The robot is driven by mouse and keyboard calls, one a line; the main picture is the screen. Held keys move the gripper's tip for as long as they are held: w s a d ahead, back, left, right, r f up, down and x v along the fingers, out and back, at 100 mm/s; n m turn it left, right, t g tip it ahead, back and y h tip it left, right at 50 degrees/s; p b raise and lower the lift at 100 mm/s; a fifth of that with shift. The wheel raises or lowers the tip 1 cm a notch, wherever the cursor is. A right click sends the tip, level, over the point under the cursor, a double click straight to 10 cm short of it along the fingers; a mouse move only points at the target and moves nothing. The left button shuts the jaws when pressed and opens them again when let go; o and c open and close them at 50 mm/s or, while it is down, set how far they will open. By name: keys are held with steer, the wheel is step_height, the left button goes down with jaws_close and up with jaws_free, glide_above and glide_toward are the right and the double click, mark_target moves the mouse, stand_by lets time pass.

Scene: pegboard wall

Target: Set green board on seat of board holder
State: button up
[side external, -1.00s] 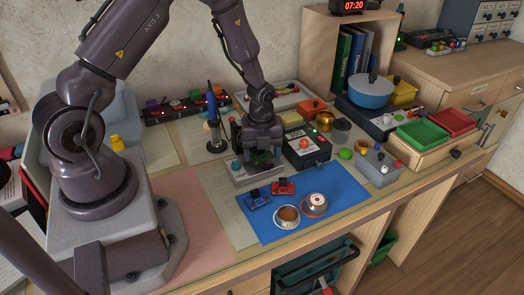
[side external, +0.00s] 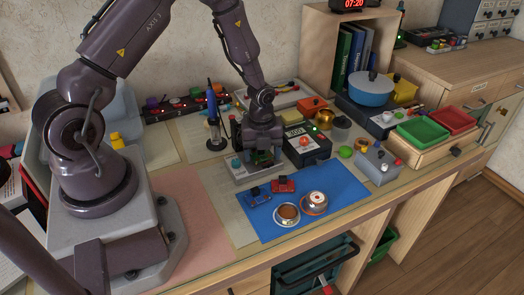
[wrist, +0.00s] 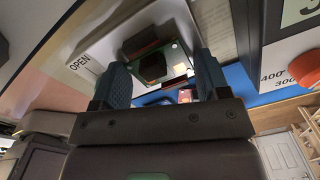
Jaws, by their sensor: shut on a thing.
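My gripper (side external: 262,156) is shut on the green board (side external: 262,158), directly over the grey board holder (side external: 248,180) in the side view. In the wrist view, the board (wrist: 153,64) is between the two dark blue fingers, with a dark component on its face. The pale holder, marked OPEN (wrist: 92,45), is behind it. The board is low and close to the holder. I cannot tell whether it touches the seat, which the fingers and board largely hide.
A blue mat (side external: 335,190) in front holds small blue and red parts and two cups. A black device (side external: 306,147) stands close on the right. A soldering iron in its stand (side external: 213,125) is behind on the left. A pink mat (side external: 195,205) is clear.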

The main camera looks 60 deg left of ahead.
mark_target(262, 156)
steer(key=o, duration=1)
steer(key=shift+r, duration=2.95)
